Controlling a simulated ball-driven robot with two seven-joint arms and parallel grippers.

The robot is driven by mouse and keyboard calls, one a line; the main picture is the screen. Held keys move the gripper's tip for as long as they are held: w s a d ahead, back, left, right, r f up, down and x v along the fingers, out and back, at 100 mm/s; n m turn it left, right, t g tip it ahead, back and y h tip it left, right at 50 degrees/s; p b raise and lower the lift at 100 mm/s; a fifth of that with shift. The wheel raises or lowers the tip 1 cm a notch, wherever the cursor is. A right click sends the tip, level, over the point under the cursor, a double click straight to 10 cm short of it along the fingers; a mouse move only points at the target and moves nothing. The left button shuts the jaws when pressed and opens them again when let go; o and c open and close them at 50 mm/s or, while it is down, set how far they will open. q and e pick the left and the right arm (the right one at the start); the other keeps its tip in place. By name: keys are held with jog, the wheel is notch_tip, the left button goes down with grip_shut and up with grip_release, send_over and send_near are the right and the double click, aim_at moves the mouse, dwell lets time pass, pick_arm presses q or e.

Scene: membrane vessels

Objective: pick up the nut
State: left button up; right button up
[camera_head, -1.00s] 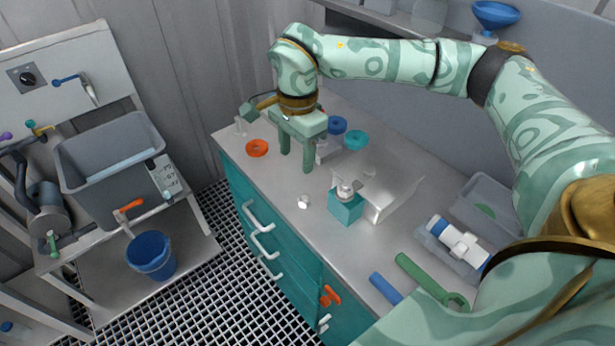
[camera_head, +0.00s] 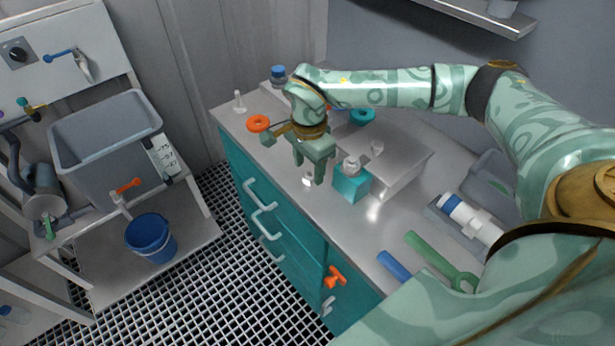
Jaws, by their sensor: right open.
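The nut appears to be the small, pale piece (camera_head: 307,181) on the grey worktop near its front edge. My right gripper (camera_head: 309,173) points down over the worktop, its two green fingers apart, with nothing seen held between them. The nut shows just below and between the fingertips, partly hidden by them. I cannot tell whether the fingers reach down around it or hang above it. My left gripper is not in view.
A teal block with a pale top (camera_head: 351,184) stands close to the right of the gripper, beside a grey metal stand (camera_head: 400,160). A green wrench (camera_head: 440,260) and a blue-capped cylinder (camera_head: 470,217) lie nearer me.

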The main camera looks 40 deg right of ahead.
notch_tip(320, 180, down, 2)
jog(key=shift+r, duration=0.1)
jog(key=shift+c, duration=0.6)
jog(key=c, duration=1)
jog(key=shift+r, duration=0.15)
jog(key=shift+r, duration=0.3)
notch_tip(320, 180, up, 3)
jog(key=shift+f+p, duration=0.15)
jog(key=shift+p, duration=0.5)
jog(key=s+a+r+p, duration=0.1)
jog(key=s+a+r, duration=0.1)
jog(key=s+r, duration=0.1)
jog(key=s+a+r+p, duration=0.1)
jog(key=s+r, duration=0.2)
jog(key=s, duration=0.2)
jog(key=s+a+r+p, duration=0.1)
jog(key=s+a+r, duration=0.1)
jog(key=s, duration=0.3)
jog(key=shift+a+r, duration=0.35)
jog(key=shift+r, duration=0.35)
